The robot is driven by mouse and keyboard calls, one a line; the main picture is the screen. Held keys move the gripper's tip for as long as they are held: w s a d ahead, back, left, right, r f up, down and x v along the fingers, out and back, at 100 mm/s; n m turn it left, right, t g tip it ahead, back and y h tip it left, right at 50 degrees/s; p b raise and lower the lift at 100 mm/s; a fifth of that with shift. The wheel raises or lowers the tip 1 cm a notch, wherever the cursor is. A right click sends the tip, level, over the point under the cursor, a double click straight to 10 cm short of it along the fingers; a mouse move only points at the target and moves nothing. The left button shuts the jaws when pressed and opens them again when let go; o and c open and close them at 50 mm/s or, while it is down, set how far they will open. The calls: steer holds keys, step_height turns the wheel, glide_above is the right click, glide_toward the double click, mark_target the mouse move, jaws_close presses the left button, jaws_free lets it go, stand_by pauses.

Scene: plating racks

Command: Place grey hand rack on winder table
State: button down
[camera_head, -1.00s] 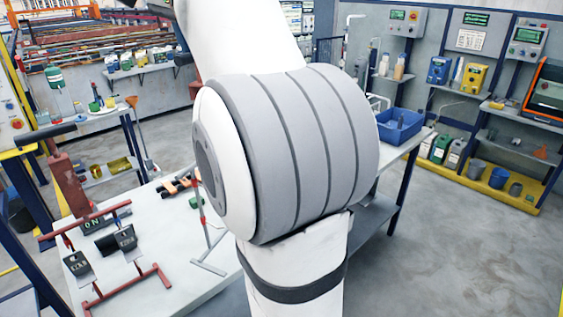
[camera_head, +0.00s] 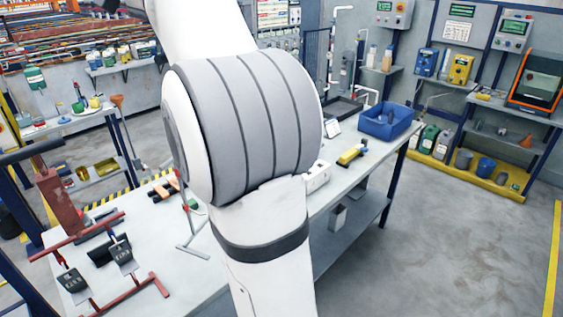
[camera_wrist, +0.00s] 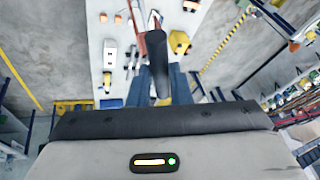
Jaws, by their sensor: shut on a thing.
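My gripper (camera_wrist: 160,88) shows in the wrist view with two blue fingers shut on a dark grey, bar-like part (camera_wrist: 157,55), which looks like the handle of the grey hand rack. The rest of the held thing is hidden or too small to tell. In the head view my arm hides the gripper and what it holds. A long white-topped table (camera_head: 150,232) runs across the head view; I cannot tell if it is the winder table. It also shows below the gripper in the wrist view (camera_wrist: 103,12).
A red rack with dark plates (camera_head: 140,288) stands at the table's near left. A thin grey stand with red parts (camera_head: 188,222) is beside my arm. A yellow-topped item (camera_head: 350,155) and a blue tub (camera_head: 388,122) are at the right. Open floor (camera_head: 450,240) lies right.

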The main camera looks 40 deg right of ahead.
steer(key=w, duration=0.1)
steer(key=w+p, duration=0.1)
steer(key=shift+w+d+r, duration=0.1)
steer(key=shift+w+d, duration=0.2)
steer(key=shift+d, duration=0.1)
steer(key=shift+f+b, duration=0.45)
steer(key=shift+f, duration=4.55)
steer(key=shift+f, duration=0.15)
steer(key=c, duration=1.3)
jaws_free()
steer(key=shift+c, duration=0.2)
steer(key=v, duration=1.2)
steer(key=shift+s, duration=0.15)
steer(key=s+a+f+n+y, duration=0.1)
steer(key=s+a+f+n, duration=0.2)
steer(key=s+f, duration=0.4)
steer(key=s+a+f+n+y, duration=0.1)
steer(key=s+a+f+n, duration=0.3)
steer(key=f, duration=1)
steer(key=s+a+f+n+y, duration=0.1)
steer(key=s+a+f+n, duration=0.3)
steer(key=s+f, duration=0.6)
steer(key=f+n, duration=0.1)
steer(key=n, duration=0.1)
steer(key=shift+s+a+f+n, duration=0.15)
steer(key=shift+a+f+n, duration=0.05)
steer(key=shift+n, duration=0.1)
